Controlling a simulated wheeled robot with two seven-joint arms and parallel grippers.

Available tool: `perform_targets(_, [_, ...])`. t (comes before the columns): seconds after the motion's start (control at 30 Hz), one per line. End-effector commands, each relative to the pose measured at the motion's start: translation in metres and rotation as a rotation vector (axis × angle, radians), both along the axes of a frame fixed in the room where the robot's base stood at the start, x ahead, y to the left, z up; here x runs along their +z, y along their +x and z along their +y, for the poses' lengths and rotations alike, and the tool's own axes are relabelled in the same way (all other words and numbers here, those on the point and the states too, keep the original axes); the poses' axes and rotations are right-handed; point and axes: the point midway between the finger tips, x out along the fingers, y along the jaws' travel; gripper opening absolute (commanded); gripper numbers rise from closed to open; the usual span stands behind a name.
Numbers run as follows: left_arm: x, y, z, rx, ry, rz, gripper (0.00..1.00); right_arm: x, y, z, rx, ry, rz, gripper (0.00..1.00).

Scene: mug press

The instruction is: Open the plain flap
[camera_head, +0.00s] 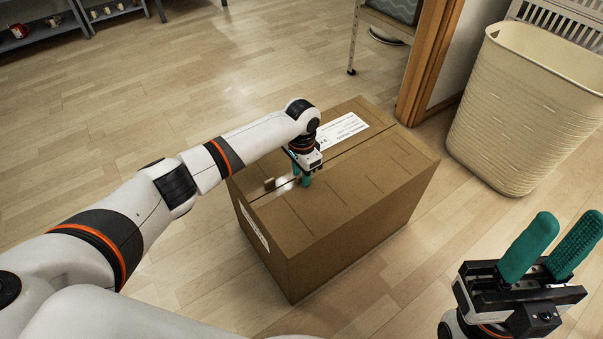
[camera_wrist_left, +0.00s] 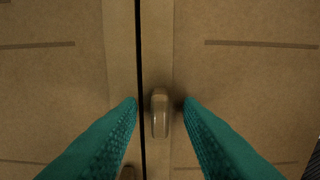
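A closed brown cardboard box (camera_head: 350,245) stands on the floor. A seam splits its top into a far flap with a white label (camera_head: 340,131) and a plain near flap (camera_head: 370,185). My left gripper (camera_head: 301,181) points down at the top near the seam. In the left wrist view its teal fingers (camera_wrist_left: 160,102) are open, one on each side of a small tab (camera_wrist_left: 159,115) just right of the seam. The tab looks ungripped. A second tab (camera_wrist_left: 128,173) is left of the seam. My right gripper (camera_head: 570,222) is open and empty at the lower right.
A cream basket (camera_head: 525,110) stands right of the box, near a wooden door frame (camera_head: 428,65). A grey shelf (camera_head: 45,38) is at the far upper left. The wooden floor left of the box is clear.

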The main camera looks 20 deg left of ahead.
Motion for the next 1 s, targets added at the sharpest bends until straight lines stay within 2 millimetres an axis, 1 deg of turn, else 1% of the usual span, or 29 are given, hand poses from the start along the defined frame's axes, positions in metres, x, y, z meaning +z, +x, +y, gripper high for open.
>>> perform_targets(0.13, [0.0,0.0,0.0,0.0,0.0,0.0,0.33,0.0,0.0,0.0,0.0,0.0,0.0,0.36])
perform_targets(0.17, [0.0,0.0,0.0,0.0,0.0,0.0,0.31,0.0,0.0,0.0,0.0,0.0,0.0,0.36])
perform_targets(0.3, [0.0,0.0,0.0,0.0,0.0,0.0,0.08,0.0,0.0,0.0,0.0,0.0,0.001,0.36])
perform_targets(0.37, [0.0,0.0,0.0,0.0,0.0,0.0,0.0,0.0,0.0,0.0,0.0,0.0,0.001,0.36])
perform_targets(0.73, [0.001,0.0,0.0,0.0,0.002,-0.001,0.0,0.002,0.0,0.0,0.0,-0.001,0.002,0.36])
perform_targets(0.97, [0.006,-0.001,-0.001,0.0,0.014,-0.011,0.0,0.011,0.0,0.0,0.0,0.0,-0.001,0.36])
perform_targets(1.0, [0.007,-0.001,-0.001,0.0,0.018,-0.014,0.0,0.011,0.008,0.002,-0.004,-0.016,0.05,0.36])
